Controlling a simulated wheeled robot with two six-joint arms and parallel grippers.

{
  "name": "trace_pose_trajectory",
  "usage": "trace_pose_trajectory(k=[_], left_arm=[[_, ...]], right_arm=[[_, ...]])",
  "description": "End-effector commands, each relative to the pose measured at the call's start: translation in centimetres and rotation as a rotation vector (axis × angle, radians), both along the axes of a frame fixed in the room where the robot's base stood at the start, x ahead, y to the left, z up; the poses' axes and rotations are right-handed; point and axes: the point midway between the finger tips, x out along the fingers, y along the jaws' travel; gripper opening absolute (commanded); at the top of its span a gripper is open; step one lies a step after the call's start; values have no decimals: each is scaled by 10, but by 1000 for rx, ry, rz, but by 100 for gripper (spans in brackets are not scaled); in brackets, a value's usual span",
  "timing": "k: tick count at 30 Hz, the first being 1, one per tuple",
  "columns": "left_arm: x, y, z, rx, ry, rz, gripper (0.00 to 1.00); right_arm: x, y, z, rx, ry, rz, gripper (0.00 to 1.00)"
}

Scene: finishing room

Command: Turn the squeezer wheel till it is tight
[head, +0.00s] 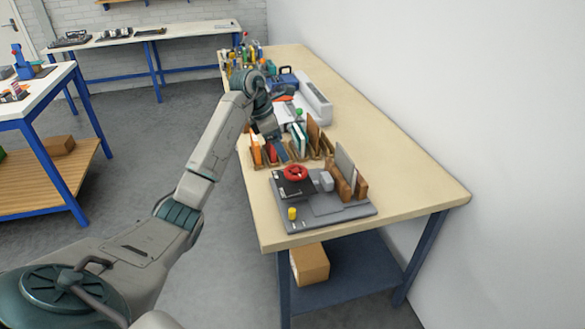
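The squeezer's red wheel (296,173) sits on top of a dark press block (293,188) on a grey board (325,207), near the table's front end. My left arm reaches in from the lower left, and my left gripper (266,128) hangs over the table's left edge. It is beyond the wheel and to its left, apart from it. Its fingers are too small and partly hidden, so I cannot tell whether they are open. My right gripper is not in view. How tight the wheel is does not show.
A yellow knob (292,213) and a small grey block (326,181) are on the board. Upright boards in a wooden rack (347,180) stand right of the wheel. Upright books (257,150) stand behind it. The table's right side (385,150) is clear.

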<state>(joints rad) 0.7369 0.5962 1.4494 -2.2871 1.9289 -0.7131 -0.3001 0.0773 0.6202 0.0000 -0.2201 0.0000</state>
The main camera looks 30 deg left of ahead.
Motion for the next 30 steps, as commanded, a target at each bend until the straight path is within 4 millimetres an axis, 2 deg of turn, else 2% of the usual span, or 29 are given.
trace_pose_trajectory(k=[12, 15, 21, 28, 30], left_arm=[[20, -22, -67, -5, 2, -2, 88], [24, -25, -78, -6, 0, -1, 88], [27, -27, -89, -3, -2, -1, 88], [27, -27, -90, -3, -2, -1, 88], [27, -27, -90, -3, -2, -1, 74]], right_arm=[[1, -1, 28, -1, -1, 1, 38], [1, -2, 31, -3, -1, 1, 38], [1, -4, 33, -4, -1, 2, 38], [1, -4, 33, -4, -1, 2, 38], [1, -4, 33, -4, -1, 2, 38]])
